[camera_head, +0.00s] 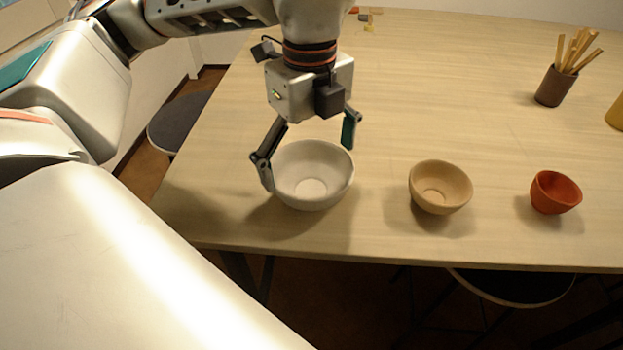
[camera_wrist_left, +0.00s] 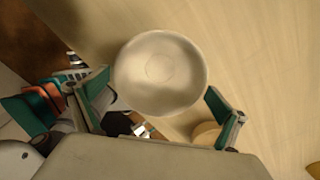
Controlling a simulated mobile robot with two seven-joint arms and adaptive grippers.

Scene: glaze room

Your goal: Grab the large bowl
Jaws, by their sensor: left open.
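The large bowl (camera_head: 313,178) is off-white and stands upright on the table, left of the two smaller bowls. My left gripper (camera_head: 308,164) is open above it, with one finger at the bowl's left side and the other behind its right rim. Whether either finger touches the bowl I cannot tell. In the left wrist view the large bowl (camera_wrist_left: 161,73) lies ahead of the spread fingers of my left gripper (camera_wrist_left: 160,108), and its inside looks empty. My right gripper is not in view.
A tan bowl (camera_head: 440,187) and a smaller orange-red bowl (camera_head: 555,192) stand to the right on the wooden table (camera_head: 440,80). A brown cup (camera_head: 553,87) with wooden sticks stands farther back. The table's front edge is close to the bowls. Stools stand beside and below the table.

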